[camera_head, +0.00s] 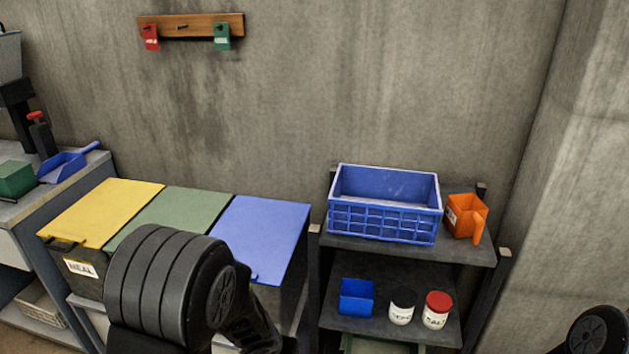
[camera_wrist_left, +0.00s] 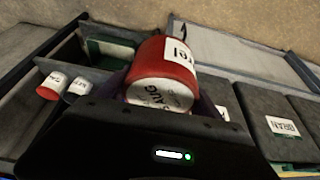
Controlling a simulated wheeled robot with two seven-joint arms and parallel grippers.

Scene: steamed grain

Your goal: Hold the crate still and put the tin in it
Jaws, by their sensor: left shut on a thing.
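A blue crate (camera_head: 385,222) with lattice sides stands on the top shelf of the rack in the head view; its visible interior looks empty. The tin (camera_wrist_left: 165,68) is red with a white label and lettering on its pale end. It is held in my left gripper (camera_wrist_left: 165,92), which is shut on it in the left wrist view.
An orange scoop (camera_head: 462,217) stands right beside the crate. The lower shelf holds a small blue container (camera_head: 356,297), a black-lidded jar (camera_head: 402,306) and a red-lidded jar (camera_head: 436,310). Bins with yellow (camera_head: 100,211), green (camera_head: 168,217) and blue (camera_head: 257,235) lids stand left of the rack.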

